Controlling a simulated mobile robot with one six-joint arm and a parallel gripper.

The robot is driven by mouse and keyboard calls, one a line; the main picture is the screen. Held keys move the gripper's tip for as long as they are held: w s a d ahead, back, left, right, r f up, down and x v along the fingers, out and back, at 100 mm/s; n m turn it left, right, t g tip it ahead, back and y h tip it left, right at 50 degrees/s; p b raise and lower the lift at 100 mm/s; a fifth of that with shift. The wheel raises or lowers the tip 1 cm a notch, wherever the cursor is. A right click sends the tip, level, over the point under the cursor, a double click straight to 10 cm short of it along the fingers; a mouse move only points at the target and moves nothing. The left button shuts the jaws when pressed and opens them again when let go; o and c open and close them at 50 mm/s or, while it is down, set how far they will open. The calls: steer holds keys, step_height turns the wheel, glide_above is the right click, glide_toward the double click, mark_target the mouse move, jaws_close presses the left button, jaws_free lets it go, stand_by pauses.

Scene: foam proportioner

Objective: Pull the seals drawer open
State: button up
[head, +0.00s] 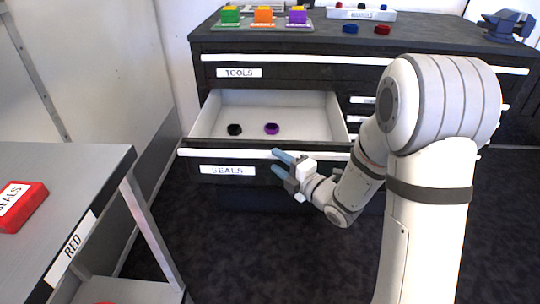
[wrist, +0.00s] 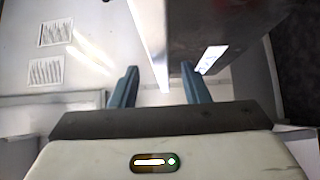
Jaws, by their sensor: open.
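The seals drawer (head: 262,179) stands pulled out of the dark cabinet. Its front carries a SEALS label (head: 227,170) and a long white handle strip (head: 225,153) along the top. A black piece (head: 234,129) and a purple piece (head: 271,128) lie in its white interior. My gripper (head: 278,163) is at the drawer front, right of the label, with its blue fingers open. In the wrist view, the handle strip (wrist: 149,40) runs between the open fingers (wrist: 159,76). I cannot tell whether either finger touches it.
The tools drawer (head: 300,73) above is shut. Colored blocks (head: 263,15), a vise (head: 507,25) and loose red and blue pieces stand on the cabinet top. A grey table (head: 85,165) with a red SEALS bin (head: 22,206) is at the left. Floor between table and cabinet is clear.

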steer(key=v, duration=0.2)
steer(key=shift+s+d, duration=0.2)
steer(key=shift+d, duration=0.05)
steer(key=s+d+r+m+g+h+p, duration=0.2)
steer(key=d+r+m+h+p, duration=1.1)
steer(key=r+p, duration=0.35)
steer(key=s+d+r+m+g+p, duration=0.1)
steer(key=s+r+m+g+p, duration=0.2)
steer(key=s+r+m+p, duration=0.3)
steer(key=s+d+r+m+g+p, duration=0.1)
steer(key=s+r+m+g+p, duration=0.3)
steer(key=s, duration=1)
step_height(320, 180, up, 5)
steer(key=m+p, duration=0.2)
steer(key=m, duration=0.2)
steer(key=shift+s+d+g, duration=0.25)
steer(key=shift+d+g, duration=0.05)
steer(key=shift+d, duration=0.1)
